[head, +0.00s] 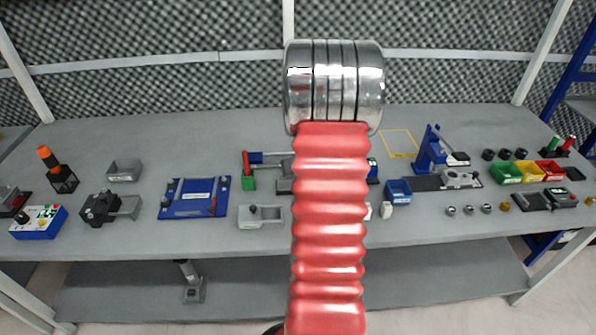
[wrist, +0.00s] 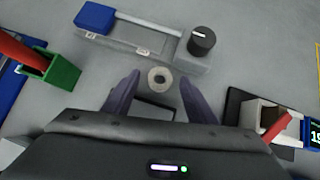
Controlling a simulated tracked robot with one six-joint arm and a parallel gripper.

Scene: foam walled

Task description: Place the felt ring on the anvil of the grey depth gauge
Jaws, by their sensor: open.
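A small pale ring with a dark centre (wrist: 159,78), likely the felt ring, shows in the wrist view. My gripper (wrist: 160,76) is open, with one dark finger on each side of the ring; I see no clear contact. I cannot tell how high the fingertips are above the bench. At the right of the wrist view is a device with a light grey block, a red part and a lit display (wrist: 292,132); I cannot tell whether it is the depth gauge. In the head view my arm hides my gripper and the ring.
Ahead of the fingers is a grey fixture with a black knob (wrist: 202,40) and a blue block (wrist: 95,17). A green holder (wrist: 58,75) with a red handle stands left. In the head view, a blue press (head: 430,150) and coloured bins (head: 528,172) are right.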

